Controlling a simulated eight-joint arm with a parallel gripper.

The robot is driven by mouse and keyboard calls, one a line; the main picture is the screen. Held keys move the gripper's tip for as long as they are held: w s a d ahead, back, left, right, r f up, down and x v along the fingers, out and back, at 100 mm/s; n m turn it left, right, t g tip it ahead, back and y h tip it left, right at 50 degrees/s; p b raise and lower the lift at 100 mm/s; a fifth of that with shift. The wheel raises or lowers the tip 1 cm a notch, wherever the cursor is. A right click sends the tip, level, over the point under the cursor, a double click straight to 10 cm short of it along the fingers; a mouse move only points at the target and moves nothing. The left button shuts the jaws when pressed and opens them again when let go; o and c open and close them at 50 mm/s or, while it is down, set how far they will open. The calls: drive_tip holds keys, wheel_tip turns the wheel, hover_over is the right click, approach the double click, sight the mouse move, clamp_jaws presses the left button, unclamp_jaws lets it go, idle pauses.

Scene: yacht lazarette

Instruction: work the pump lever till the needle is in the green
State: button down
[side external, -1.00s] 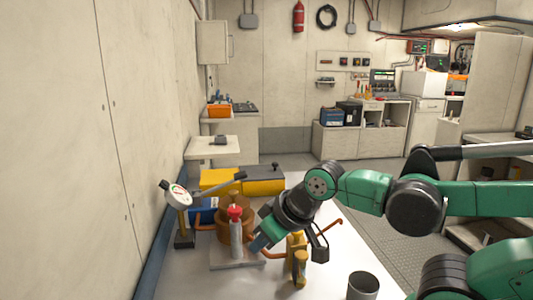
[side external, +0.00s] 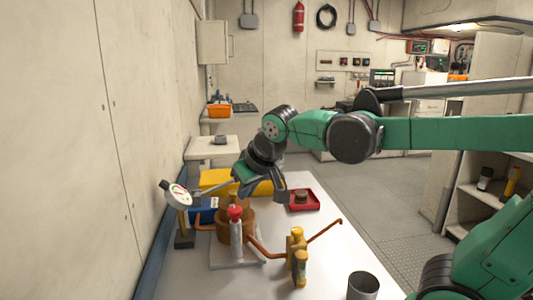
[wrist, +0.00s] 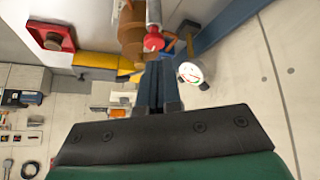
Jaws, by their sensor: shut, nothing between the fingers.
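The pump has a brown cylinder (side external: 247,222) and a pale upright cylinder with a red top (side external: 235,212), on a pale plate on the bench. The dark pump lever (side external: 208,190) slants up to the right behind them, and its outer end is hidden by my gripper (side external: 241,190). My gripper is shut and empty, above and behind the pump beside the lever's end; I cannot tell if they touch. Its fingers (wrist: 158,72) also show in the wrist view. The round white gauge (side external: 179,194) stands at the left; its needle is too small to read against the coloured marks.
A yellow valve-like fitting (side external: 297,256) with a copper pipe (side external: 322,231) stands right of the pump. A grey cup (side external: 362,286) is at the front right. A red tray (side external: 316,202) holding a brown round piece and a yellow case (side external: 215,178) lie behind.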

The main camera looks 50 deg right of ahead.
drive_tip(key=w+d+r+m+h, duration=0.2)
drive_tip(key=w+d+m, duration=0.1)
drive_tip(key=w+d, duration=0.2)
drive_tip(key=w+d+r+m+g+h, duration=0.1)
drive_tip(key=w+d+r+m+h, duration=0.1)
drive_tip(key=w+d, duration=0.3)
drive_tip(key=w+r+h, duration=0.1)
drive_tip(key=w, duration=0.2)
drive_tip(key=shift+w+d+m, duration=0.35)
drive_tip(key=shift+w+m, duration=0.05)
drive_tip(key=x, duration=0.4)
drive_tip(key=s+f+x, duration=0.1)
drive_tip(key=x, duration=0.7)
drive_tip(key=shift+s+a+f, duration=0.15)
drive_tip(key=shift+s+a, duration=0.1)
drive_tip(key=shift+a, duration=0.05)
drive_tip(key=shift+s+f, duration=0.1)
drive_tip(key=shift+f, duration=0.5)
